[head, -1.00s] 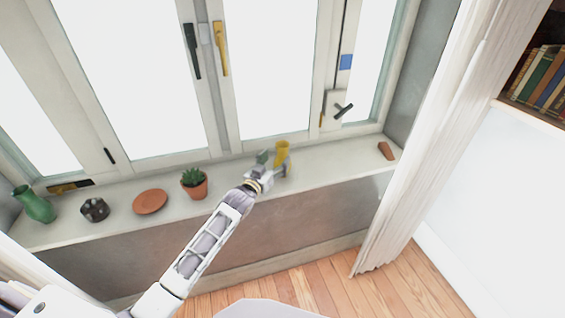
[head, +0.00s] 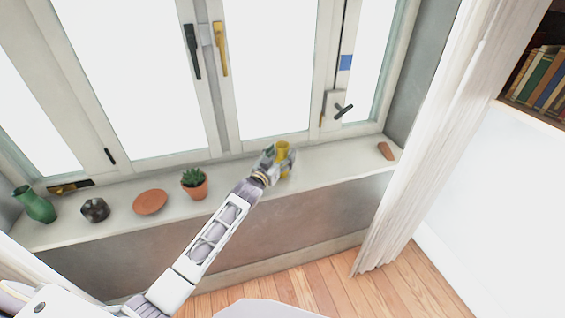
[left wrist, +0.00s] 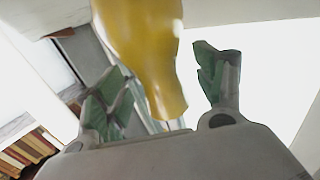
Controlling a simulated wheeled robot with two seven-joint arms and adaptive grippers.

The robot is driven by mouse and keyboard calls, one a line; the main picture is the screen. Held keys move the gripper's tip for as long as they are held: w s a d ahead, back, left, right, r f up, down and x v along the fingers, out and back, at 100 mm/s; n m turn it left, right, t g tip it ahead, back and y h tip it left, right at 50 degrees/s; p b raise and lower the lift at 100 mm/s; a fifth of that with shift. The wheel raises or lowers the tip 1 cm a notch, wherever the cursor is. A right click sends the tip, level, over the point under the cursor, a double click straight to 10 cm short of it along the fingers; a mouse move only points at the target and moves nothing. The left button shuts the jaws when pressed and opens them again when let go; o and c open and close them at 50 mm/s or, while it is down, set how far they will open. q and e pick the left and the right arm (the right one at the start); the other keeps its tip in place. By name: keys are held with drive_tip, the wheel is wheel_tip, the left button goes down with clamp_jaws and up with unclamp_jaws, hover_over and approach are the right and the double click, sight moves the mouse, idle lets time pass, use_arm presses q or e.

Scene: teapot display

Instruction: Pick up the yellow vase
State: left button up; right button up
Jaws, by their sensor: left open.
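The yellow vase (head: 283,152) stands on the window sill, right of the middle of the head view. In the left wrist view the vase (left wrist: 150,55) lies between the two green-padded fingers of my open left gripper (left wrist: 165,95). A gap shows between the vase and each finger there. My right gripper is in neither view.
The grey sill (head: 335,160) also holds a potted succulent (head: 194,184), a terracotta saucer (head: 150,202), a dark round pot (head: 95,209) and a green vase (head: 35,204) on the left. A small brown object (head: 386,151) lies to the right. A white curtain (head: 425,140) hangs at the right.

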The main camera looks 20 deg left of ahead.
use_arm(q)
drive_tip(key=shift+w+d, duration=0.2)
drive_tip(key=shift+w, duration=0.45)
drive_tip(key=c, duration=1.3)
drive_tip(key=shift+r, duration=0.15)
drive_tip(key=shift+r, duration=4.95)
